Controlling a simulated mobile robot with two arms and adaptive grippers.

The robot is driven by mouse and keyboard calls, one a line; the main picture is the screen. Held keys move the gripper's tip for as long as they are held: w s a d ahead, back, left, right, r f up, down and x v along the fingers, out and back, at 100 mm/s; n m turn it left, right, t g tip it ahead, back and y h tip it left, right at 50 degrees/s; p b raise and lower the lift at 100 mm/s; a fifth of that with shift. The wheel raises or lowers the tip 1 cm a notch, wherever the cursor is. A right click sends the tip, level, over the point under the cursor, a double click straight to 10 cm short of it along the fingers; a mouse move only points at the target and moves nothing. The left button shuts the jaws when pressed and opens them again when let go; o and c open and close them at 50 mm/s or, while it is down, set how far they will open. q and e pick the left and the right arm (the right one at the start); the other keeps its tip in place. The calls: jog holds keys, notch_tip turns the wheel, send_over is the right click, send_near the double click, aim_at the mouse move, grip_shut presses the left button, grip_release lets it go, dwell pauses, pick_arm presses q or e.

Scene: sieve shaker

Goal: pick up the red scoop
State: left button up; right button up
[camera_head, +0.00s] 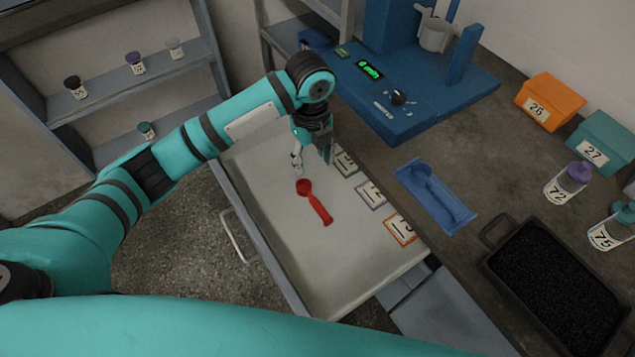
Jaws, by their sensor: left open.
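The red scoop (315,203) lies in the open drawer (340,285), on its pale floor. Its round bowl is toward the back and its handle points toward the front right. My left gripper (311,165) is over the drawer, just behind the scoop's bowl, with its fingers pointing down. It is open and apart from the scoop. My right gripper does not show.
Several label cards, one an orange-edged card (401,230), lie along the drawer's right side. On the counter are a blue sieve shaker (405,110), a blue tray with a blue scoop (437,195), a dark pan of black grains (497,262), boxes and jars. Shelves (135,80) stand at left.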

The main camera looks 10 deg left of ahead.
pick_arm(q)
send_near(313, 198)
jog(key=shift+s+f, duration=0.2)
jog(key=shift+s, duration=0.25)
notch_tip(313, 198, down, 3)
jog(key=shift+w+f, duration=0.1)
jog(key=shift+w, duration=0.05)
jog(key=shift+f, duration=0.85)
jog(key=f, duration=0.4)
jog(key=shift+w+f, duration=0.2)
jog(key=shift+w, duration=0.1)
jog(key=shift+f, duration=0.15)
jog(key=c, duration=0.8)
grip_shut()
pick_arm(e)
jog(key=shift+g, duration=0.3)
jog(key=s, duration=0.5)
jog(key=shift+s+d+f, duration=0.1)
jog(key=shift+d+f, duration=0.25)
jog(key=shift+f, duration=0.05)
